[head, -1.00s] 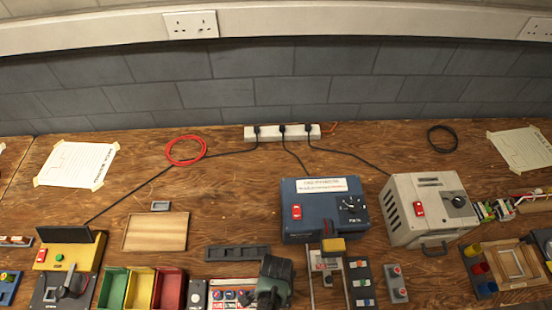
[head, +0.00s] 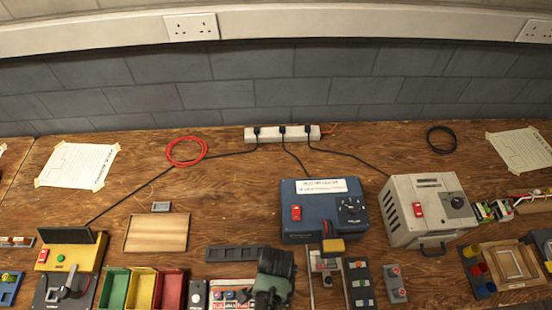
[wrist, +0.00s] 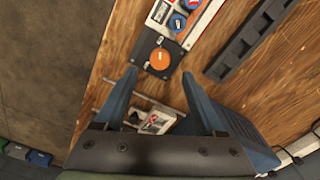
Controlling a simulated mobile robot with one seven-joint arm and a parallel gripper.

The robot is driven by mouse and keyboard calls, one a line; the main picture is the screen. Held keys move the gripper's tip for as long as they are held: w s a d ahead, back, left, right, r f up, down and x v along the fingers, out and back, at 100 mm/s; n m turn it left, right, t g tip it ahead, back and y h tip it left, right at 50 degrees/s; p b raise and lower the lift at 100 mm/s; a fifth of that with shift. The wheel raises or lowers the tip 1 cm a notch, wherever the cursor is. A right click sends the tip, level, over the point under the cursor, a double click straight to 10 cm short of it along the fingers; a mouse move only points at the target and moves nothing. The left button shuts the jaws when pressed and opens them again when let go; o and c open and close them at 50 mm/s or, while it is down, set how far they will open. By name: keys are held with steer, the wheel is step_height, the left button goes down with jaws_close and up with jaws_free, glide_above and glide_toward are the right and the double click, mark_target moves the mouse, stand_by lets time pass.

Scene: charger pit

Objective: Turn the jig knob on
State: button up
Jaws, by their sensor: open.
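An orange round knob (wrist: 160,59) with a small pale mark sits on a dark plate (wrist: 147,77) in the wrist view. No legible label says which knob is the jig's. My gripper (wrist: 160,73) is open, its two blue fingers apart and empty. The fingertips flank the orange knob's near side in the picture; I cannot tell how high above it they are. In the head view my gripper end (head: 275,275) shows as a dark shape over the front of the bench and hides that knob.
A panel with red and blue knobs (wrist: 183,20) adjoins the dark plate. A black slotted rack (head: 236,253) lies behind. The blue box (head: 324,222) and grey box (head: 428,208), both with dials, stand to the right. Coloured bins (head: 144,288) are left. The bench's back middle is mostly clear.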

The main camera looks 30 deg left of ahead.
step_height(320, 180, up, 7)
stand_by(0.3)
stand_by(0.5)
